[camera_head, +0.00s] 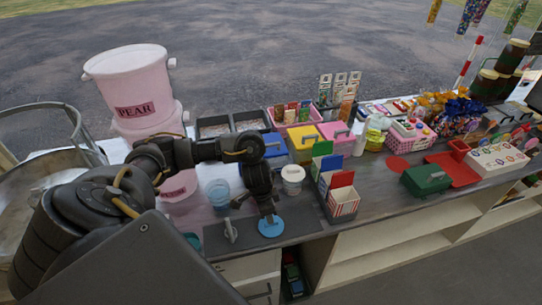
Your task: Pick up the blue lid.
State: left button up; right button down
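A round light-blue lid (271,228) lies on, or just above, the dark mat near the front edge of the counter. My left gripper (268,216) points down right over the lid, with its fingertips at the lid's middle. The fingers look close together, but they are small and dark, and I cannot tell whether they hold a knob on the lid. Another blue lid (274,147) tops a square tub behind my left arm, partly hidden by it. My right gripper is not in view.
A pale blue tub (218,191) and a white tub (292,178) stand behind the mat (296,224). A small grey scoop-like item (230,231) is left of the lid. Striped boxes (344,203) in a holder stand to the right. Pink pear buckets (127,75) rise at back left.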

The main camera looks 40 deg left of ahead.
pick_arm(q)
jog(key=shift+w+d+f, duration=0.15)
jog(key=shift+f, duration=1.15)
jog(key=shift+w+d+f, duration=0.15)
jog(key=shift+f, duration=1.1)
grip_shut()
